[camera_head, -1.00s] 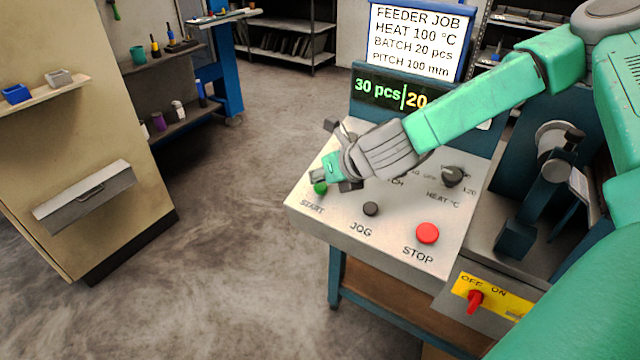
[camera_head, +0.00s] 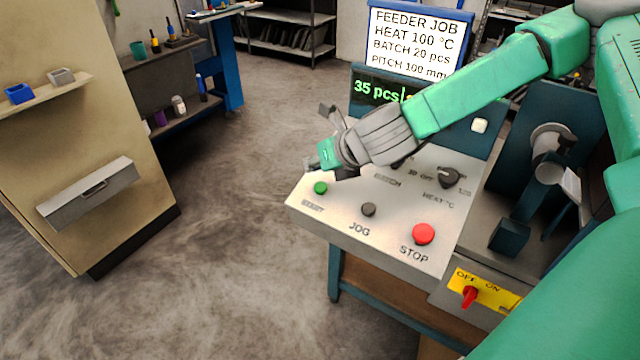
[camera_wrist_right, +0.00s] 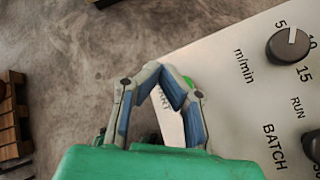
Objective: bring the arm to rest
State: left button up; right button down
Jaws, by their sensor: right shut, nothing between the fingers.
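My right arm (camera_head: 480,90) reaches in from the right over the sloped control panel (camera_head: 300,205). My right gripper (camera_head: 312,165) is shut and empty, just above the green START button (camera_head: 320,188), with a small gap between them in the head view. In the right wrist view the shut fingers (camera_wrist_right: 162,72) come together at their tips, and a sliver of the START button (camera_wrist_right: 188,80) shows behind one finger. My left gripper is not in view.
The panel also has a black JOG button (camera_head: 368,209), a red STOP button (camera_head: 423,233) and a heat knob (camera_head: 449,177). A green display (camera_head: 378,92) reads 35 pcs, partly hidden by my arm. A red switch (camera_head: 470,296) sits lower right. Floor at left is open.

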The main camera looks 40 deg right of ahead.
dwell(0.6)
jog(key=s+a+f+n+g+b, duration=0.1)
jog(key=s+a+f+n+g, duration=0.15)
jog(key=s+f+n, duration=0.6)
jog(key=s+a+f+n+g+b, duration=0.15)
jog(key=s+a+f+n, duration=0.35)
jog(key=f+n, duration=0.55)
pick_arm(q)
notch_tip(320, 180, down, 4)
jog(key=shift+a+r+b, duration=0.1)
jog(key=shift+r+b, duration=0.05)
jog(key=shift+b, duration=0.35)
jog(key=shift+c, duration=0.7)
pick_arm(e)
jog(key=s+d+f+n+g+h, duration=0.1)
jog(key=s+d+f+n+g, duration=0.1)
jog(key=s+n, duration=0.6)
jog(key=s+d+f+n+g, duration=0.2)
jog(key=s+d+f+n, duration=0.1)
jog(key=s+n, duration=0.5)
jog(key=f+n, duration=0.1)
jog(key=n, duration=0.2)
jog(key=shift+f+g+h, duration=0.3)
jog(key=shift+f+h, duration=0.05)
jog(key=shift+h, duration=0.05)
